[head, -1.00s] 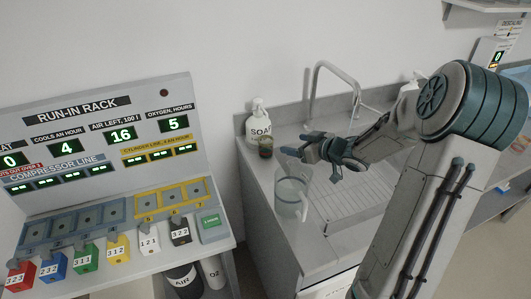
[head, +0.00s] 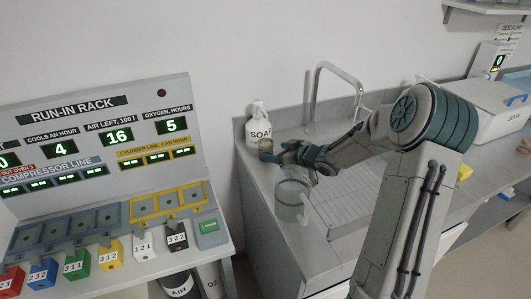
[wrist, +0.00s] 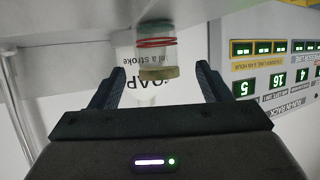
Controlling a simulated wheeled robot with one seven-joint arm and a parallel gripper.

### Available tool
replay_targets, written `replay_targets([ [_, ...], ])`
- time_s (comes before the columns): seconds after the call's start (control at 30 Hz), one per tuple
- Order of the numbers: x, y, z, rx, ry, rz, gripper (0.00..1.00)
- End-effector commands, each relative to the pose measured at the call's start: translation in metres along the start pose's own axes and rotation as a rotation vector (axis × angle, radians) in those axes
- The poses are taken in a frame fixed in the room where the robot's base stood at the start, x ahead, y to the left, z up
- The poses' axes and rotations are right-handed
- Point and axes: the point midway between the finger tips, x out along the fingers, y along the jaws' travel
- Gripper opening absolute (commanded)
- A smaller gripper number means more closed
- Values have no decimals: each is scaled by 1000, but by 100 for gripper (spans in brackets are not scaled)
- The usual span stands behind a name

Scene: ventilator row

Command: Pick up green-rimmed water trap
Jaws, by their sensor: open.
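The water trap, a small clear jar, stands on the counter in front of the soap bottle; in the head view (head: 265,146) it is partly hidden by my gripper (head: 277,156). In the wrist view, which is upside down, the trap (wrist: 157,55) shows a green end, a red band and a yellowish-brown end. My gripper (wrist: 159,68) is open, with a finger on either side of the trap's yellowish-brown end in the picture. Gaps show on both sides, so the fingers look apart from it. I cannot tell how deep the trap is between them.
The soap bottle (head: 258,122) stands close behind the trap. A clear jug (head: 292,198) stands below my gripper at the counter's front. A tap (head: 335,90) rises behind. The run-in rack (head: 95,140) is at the left.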

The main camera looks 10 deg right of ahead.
Motion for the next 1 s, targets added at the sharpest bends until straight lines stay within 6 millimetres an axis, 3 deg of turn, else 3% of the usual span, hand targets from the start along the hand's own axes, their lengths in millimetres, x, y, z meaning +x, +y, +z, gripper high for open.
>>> replay_targets([
  [0.4, 48, 3, -1, 2, 1, -1, 71],
  [0.7, 52, 3, -1, 0, 0, 1, 71],
  [0.87, 52, 3, -1, 1, 0, 1, 26],
  [1.0, 52, 3, -1, 1, 0, 1, 19],
])
